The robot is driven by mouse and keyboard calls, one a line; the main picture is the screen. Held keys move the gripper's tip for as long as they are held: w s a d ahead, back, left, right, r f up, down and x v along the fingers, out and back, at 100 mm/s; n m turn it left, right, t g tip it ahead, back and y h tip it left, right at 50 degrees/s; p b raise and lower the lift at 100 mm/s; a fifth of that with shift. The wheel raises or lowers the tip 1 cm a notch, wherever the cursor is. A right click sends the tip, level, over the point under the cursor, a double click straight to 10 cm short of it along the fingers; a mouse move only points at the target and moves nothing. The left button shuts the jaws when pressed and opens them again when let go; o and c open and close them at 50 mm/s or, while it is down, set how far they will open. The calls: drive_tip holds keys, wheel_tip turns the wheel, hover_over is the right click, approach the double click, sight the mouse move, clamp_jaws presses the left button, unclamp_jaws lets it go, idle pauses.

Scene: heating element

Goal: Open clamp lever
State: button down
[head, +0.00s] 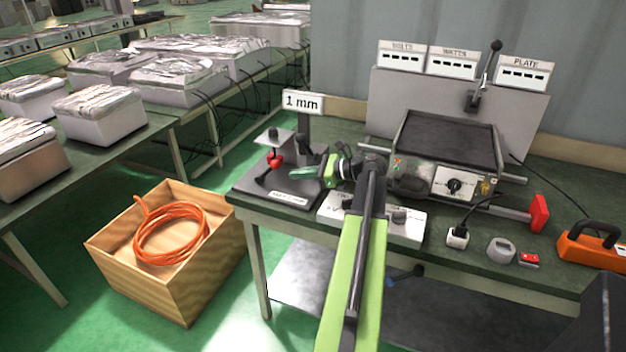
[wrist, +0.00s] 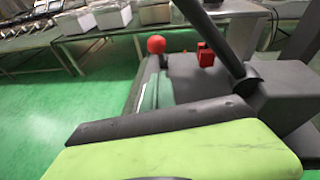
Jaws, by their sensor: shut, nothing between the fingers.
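The clamp fixture stands at the left end of the bench in the head view, on a dark base (head: 285,190) with a small white label. A red knob (head: 275,160) with a dark handle shows on it, apparently the clamp lever. In the wrist view a red ball (wrist: 156,45) tops a short stem, and a red block (wrist: 204,55) sits to its right. My gripper (head: 326,170) is shut and empty, just right of the fixture's red part and seemingly apart from it. Its green and black body fills the bottom of the wrist view. The exact lever joint is too small to tell.
A "1 mm" sign (head: 303,102) rises behind the fixture. A white control box (head: 405,226) lies under my arm, and a black tray heater (head: 450,140) stands to the right. A wooden crate (head: 165,250) with orange cable is on the floor at left.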

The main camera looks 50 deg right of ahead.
drive_tip(key=shift+w+a+r+p, duration=0.2)
drive_tip(key=shift+w+a+r, duration=0.1)
drive_tip(key=shift+w+r, duration=0.2)
drive_tip(key=shift+w+a+r+p, duration=0.2)
drive_tip(key=shift+w+a+r, duration=0.15)
drive_tip(key=shift+w, duration=0.25)
drive_tip(key=shift+w+r+p, duration=0.5)
drive_tip(key=shift+r+p, duration=0.2)
drive_tip(key=shift+r, duration=0.05)
drive_tip(key=shift+f, duration=0.1)
drive_tip(key=s+f+b, duration=0.1)
drive_tip(key=s+d+f+b, duration=0.1)
drive_tip(key=s, duration=0.1)
drive_tip(key=shift+s+d, duration=0.2)
drive_tip(key=r+p+v, duration=0.1)
drive_tip(key=p+v, duration=0.2)
drive_tip(key=v, duration=0.7)
drive_tip(key=shift+r+p, duration=0.15)
drive_tip(key=shift+p, duration=0.25)
